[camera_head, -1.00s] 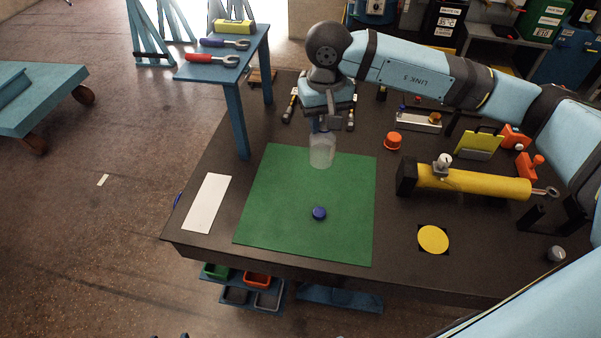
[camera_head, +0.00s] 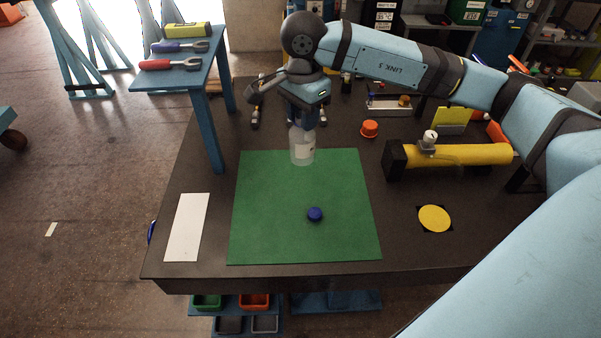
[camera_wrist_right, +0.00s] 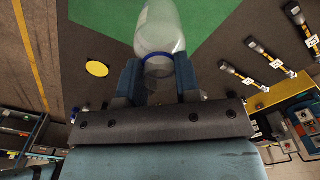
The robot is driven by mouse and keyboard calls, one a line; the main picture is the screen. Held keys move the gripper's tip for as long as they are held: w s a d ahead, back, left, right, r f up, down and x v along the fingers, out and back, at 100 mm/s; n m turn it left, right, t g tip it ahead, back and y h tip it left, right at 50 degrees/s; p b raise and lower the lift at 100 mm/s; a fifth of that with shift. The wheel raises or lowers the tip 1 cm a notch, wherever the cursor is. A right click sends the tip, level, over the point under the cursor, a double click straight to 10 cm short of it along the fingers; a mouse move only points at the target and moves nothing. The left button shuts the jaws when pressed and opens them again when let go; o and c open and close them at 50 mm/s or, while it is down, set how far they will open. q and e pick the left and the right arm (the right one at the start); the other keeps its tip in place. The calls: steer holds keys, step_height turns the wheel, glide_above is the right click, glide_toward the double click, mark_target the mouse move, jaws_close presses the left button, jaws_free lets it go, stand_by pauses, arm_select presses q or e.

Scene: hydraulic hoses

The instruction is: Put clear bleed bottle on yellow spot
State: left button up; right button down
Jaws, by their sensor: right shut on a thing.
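The clear bleed bottle (camera_head: 302,150) is upright in the head view, at the far edge of the green mat (camera_head: 255,215). Whether its base touches the mat is hard to tell. My right gripper (camera_head: 303,123) is shut on the bottle's upper end from above. In the right wrist view, the bottle (camera_wrist_right: 160,28) sits between the two fingers of the gripper (camera_wrist_right: 158,75), with a blue ring near its neck. The yellow spot (camera_head: 434,218) lies bare on the dark table, right of the mat. It also shows in the wrist view (camera_wrist_right: 97,69). My left gripper is not in view.
A blue cap (camera_head: 315,214) lies on the mat. A yellow cylinder (camera_head: 465,155) lies behind the yellow spot, with an orange cap (camera_head: 370,129) to its left. A white strip (camera_head: 187,227) lies left of the mat. The table between mat and spot is clear.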

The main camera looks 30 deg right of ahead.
step_height(320, 180, down, 15)
steer(key=p, duration=0.1)
stand_by(0.3)
steer(key=shift+f, duration=0.15)
steer(key=c, duration=0.8)
jaws_free()
